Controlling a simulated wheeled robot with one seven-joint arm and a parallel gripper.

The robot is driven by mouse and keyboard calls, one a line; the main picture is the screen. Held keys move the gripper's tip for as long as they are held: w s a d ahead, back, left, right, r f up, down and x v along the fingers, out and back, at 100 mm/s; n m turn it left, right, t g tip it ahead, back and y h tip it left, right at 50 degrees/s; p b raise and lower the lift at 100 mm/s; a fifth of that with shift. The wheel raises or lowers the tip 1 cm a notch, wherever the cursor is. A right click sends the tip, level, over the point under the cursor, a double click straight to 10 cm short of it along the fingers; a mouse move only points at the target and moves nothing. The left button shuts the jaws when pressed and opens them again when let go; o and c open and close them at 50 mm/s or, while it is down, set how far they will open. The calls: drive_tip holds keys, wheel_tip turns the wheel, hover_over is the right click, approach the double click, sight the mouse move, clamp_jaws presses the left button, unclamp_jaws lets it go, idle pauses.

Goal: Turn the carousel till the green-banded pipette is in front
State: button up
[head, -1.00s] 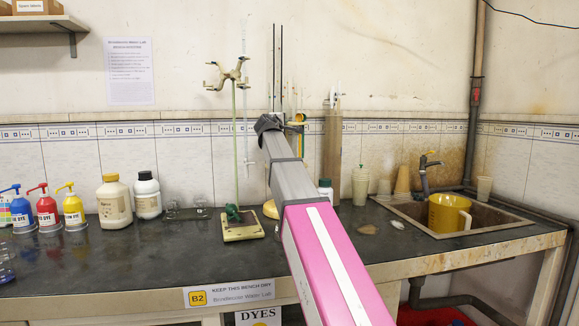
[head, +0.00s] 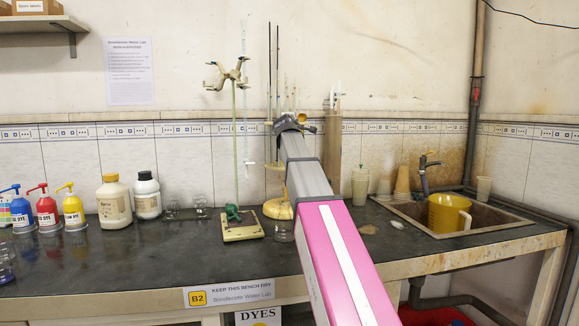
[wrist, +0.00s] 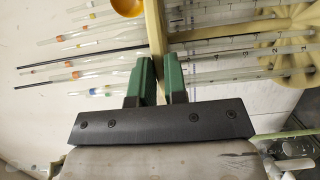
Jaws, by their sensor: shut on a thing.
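The pipette carousel stands on the bench behind my arm in the head view, with its cream base (head: 278,208) and thin dark rods showing. In the wrist view its cream plate (wrist: 155,28) runs between the green fingers of my gripper (wrist: 159,78), which is shut on the plate's edge. Several glass pipettes (wrist: 85,40) pass through the plate. In the head view my arm hides part of the carousel, and the fingertips cannot be made out.
A burette stand (head: 242,222) with a clamp is close left of the carousel. A small glass beaker (head: 284,231) stands in front of its base. Bottles (head: 114,203) stand left.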

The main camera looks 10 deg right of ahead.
drive_tip(key=shift+w+d+f+n+y, duration=0.1)
drive_tip(key=shift+d+n+y, duration=0.3)
drive_tip(key=shift+d+y, duration=0.2)
drive_tip(key=shift+w+d+n+t+y, duration=0.2)
drive_tip(key=shift+d+n+y, duration=0.25)
drive_tip(key=shift+y, duration=0.15)
drive_tip(key=shift+w+d+n+t+y, duration=0.1)
drive_tip(key=shift+d+n+t+y, duration=0.1)
drive_tip(key=shift+d+n+y, duration=0.3)
drive_tip(key=shift+a, duration=0.1)
drive_tip(key=o, duration=0.8)
drive_tip(key=s, duration=0.6)
drive_tip(key=shift+a, duration=0.25)
